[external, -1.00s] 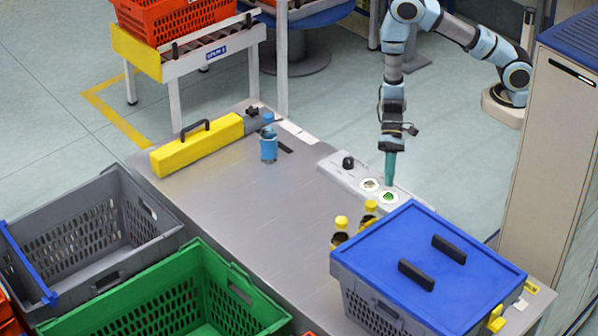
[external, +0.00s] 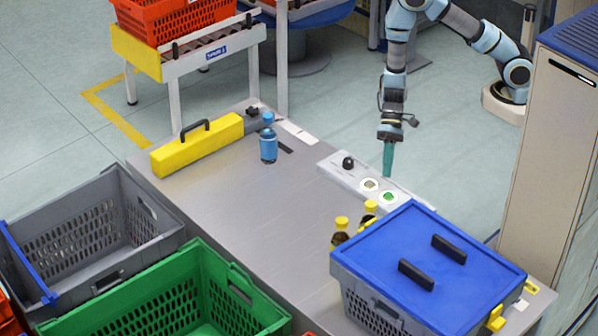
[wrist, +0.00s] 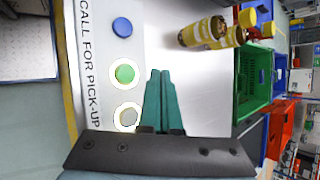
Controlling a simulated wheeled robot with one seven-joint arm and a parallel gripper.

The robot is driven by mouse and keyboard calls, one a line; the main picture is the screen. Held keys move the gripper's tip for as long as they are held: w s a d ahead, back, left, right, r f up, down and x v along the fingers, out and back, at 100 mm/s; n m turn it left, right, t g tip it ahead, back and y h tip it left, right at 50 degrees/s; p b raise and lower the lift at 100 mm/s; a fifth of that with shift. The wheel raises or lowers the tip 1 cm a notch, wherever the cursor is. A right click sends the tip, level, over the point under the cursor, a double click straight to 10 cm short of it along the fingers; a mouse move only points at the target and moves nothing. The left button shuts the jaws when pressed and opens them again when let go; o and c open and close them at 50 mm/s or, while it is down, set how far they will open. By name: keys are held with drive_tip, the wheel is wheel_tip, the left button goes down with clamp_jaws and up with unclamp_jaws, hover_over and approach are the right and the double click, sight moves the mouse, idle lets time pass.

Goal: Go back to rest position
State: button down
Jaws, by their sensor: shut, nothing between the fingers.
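My gripper (external: 388,172) is shut and empty, its teal fingers pointing down just above the button panel (external: 335,165). In the wrist view the shut fingers (wrist: 160,78) lie side by side over the pale table top. The panel holds a green button (external: 389,196), a pale button (external: 370,184) and a dark knob (external: 348,162). In the wrist view the green button (wrist: 125,73) and a blue button (wrist: 122,27) sit beside the words "CALL FOR PICK-UP". The fingertips appear apart from the buttons.
Yellow-capped bottles (external: 341,232) stand beside a grey crate with a blue lid (external: 430,262). A blue bottle (external: 268,146) and a yellow case (external: 197,145) are at the table's far left. Green (external: 200,262) and grey (external: 60,215) crates stand in front. The table middle (external: 250,205) is clear.

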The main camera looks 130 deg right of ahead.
drive_tip(key=w+r+n+g+h+b, duration=0.1)
drive_tip(key=w+r+n+h+b, duration=0.2)
drive_tip(key=r+n+h, duration=0.4)
drive_tip(key=s+a+r+n+g+y+b, duration=0.1)
drive_tip(key=s+a+r+n+g, duration=0.3)
drive_tip(key=a, duration=1)
drive_tip(key=s+r+n+b, duration=0.1)
drive_tip(key=s+r+n, duration=0.2)
drive_tip(key=s+n, duration=0.2)
drive_tip(key=shift+s+n, duration=0.4)
drive_tip(key=shift+s, duration=0.5)
